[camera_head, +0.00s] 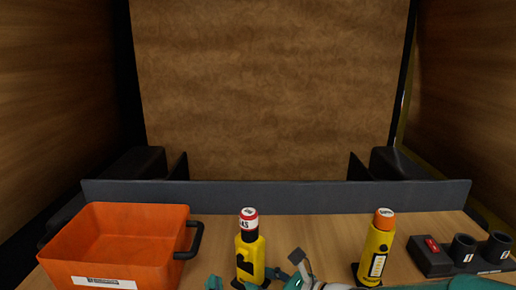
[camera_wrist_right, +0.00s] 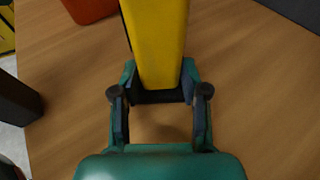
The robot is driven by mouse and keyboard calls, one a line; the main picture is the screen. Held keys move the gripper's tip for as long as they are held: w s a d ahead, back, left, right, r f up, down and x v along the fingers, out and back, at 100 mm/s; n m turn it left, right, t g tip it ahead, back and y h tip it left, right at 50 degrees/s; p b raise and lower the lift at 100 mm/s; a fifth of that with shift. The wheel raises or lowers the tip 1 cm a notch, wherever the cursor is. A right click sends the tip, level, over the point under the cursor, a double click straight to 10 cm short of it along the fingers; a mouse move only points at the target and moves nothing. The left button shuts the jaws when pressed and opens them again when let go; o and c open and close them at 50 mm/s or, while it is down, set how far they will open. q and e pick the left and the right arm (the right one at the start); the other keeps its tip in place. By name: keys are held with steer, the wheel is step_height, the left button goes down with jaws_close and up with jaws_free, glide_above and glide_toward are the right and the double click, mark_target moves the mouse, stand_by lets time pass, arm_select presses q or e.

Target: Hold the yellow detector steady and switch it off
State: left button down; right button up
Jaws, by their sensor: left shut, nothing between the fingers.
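The yellow detector (camera_head: 249,256), with a dark neck and a red-and-white top, stands upright on the wooden table in the head view. My right gripper (camera_head: 263,279) reaches in from the right, low on its body. In the right wrist view the detector's yellow body (camera_wrist_right: 160,45) sits between the fingers of that gripper (camera_wrist_right: 160,97), which appear closed on both sides of it. My left gripper (camera_head: 215,283) is at the bottom edge, just left of the detector, and mostly cut off. It is shut and empty. The switch cannot be made out clearly.
An orange bin (camera_head: 68,249) with a black handle stands at the left. A yellow canister (camera_head: 377,254) with an orange cap stands to the right. A black box (camera_head: 430,257) with a red switch and sockets is at far right. A dark ledge (camera_head: 275,198) closes the back.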

steer(key=o, duration=0.4)
